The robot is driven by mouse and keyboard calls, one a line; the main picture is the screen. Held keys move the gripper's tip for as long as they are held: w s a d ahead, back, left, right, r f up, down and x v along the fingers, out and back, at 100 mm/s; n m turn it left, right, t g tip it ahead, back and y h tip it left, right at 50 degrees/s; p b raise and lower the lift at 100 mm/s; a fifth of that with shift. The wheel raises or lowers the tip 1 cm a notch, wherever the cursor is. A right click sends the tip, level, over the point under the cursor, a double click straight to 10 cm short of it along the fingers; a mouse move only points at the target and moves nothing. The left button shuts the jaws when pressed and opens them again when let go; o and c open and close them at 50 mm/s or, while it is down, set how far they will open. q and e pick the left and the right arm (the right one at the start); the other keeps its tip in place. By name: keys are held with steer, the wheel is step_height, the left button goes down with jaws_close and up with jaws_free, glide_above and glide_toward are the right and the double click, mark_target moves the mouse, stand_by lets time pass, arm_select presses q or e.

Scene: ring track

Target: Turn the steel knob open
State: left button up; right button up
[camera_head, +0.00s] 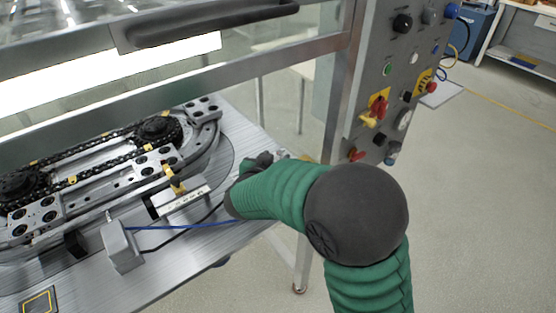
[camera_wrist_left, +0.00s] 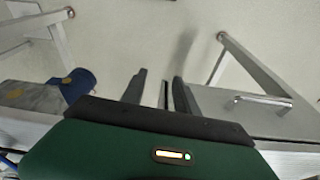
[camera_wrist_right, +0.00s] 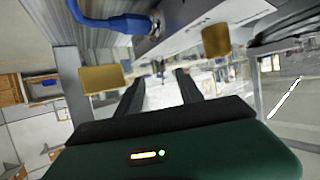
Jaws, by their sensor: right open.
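The grey control panel (camera_head: 395,85) stands at the right of the ring track in the head view. A small grey, steel-looking knob (camera_head: 429,15) sits near its top, between a black knob (camera_head: 402,22) and a blue fitting (camera_head: 452,10). I cannot tell for certain that it is the steel knob, or how far it is turned. My right gripper (camera_head: 262,160) is low and left of the panel, apart from it, partly hidden by my green arm. In the right wrist view its fingers (camera_wrist_right: 160,82) are apart and empty. My left gripper (camera_wrist_left: 158,78) is open and empty in its wrist view.
The track (camera_head: 95,165) with its chain lies on the metal table at left, under a raised framed cover (camera_head: 180,75). Red-yellow switches (camera_head: 376,108) project from the panel. A blue plug (camera_wrist_right: 125,25) shows in the right wrist view.

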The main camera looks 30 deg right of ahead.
mark_target(279, 153)
steer(key=x, duration=0.4)
steer(key=shift+b, duration=0.4)
jaws_close()
